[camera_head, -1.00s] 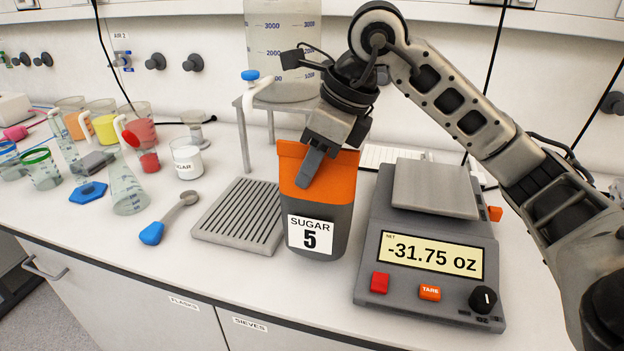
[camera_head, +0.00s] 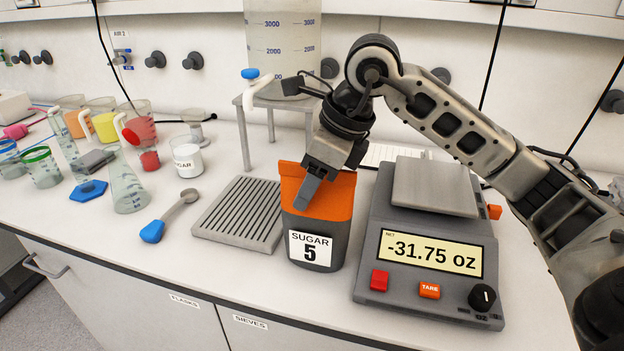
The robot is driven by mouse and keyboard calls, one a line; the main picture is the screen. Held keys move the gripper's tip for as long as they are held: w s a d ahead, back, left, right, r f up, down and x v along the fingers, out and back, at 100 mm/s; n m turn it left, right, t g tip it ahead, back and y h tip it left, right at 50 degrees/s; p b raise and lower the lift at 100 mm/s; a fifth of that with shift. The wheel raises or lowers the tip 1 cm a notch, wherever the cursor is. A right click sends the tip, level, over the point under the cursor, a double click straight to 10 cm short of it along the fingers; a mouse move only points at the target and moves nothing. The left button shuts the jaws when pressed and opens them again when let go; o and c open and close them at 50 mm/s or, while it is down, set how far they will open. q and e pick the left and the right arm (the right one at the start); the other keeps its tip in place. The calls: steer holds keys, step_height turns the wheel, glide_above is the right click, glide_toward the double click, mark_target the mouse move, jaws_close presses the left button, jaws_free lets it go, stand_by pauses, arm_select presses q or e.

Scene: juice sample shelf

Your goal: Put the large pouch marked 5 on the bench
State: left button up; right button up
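The large pouch marked 5 (camera_head: 316,230), dark grey with an orange top and a white "SUGAR 5" label, is upright at the bench front, between the ribbed grey plate and the scale. My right gripper (camera_head: 308,190) reaches down from above and is shut on the pouch's orange top. One finger shows against the front; the other is hidden. The pouch's base is at or very near the white bench top (camera_head: 120,240); I cannot tell for certain whether it touches. My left gripper is not in view.
The scale (camera_head: 432,240) reads -31.75 oz close at the right. The ribbed plate (camera_head: 240,214) lies close at the left. A stand (camera_head: 275,100) with a large clear vessel is behind. The bench's front edge is near.

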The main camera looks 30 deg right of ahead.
steer(key=v, duration=1.2)
steer(key=shift+r+p, duration=0.15)
steer(key=shift+p, duration=0.15)
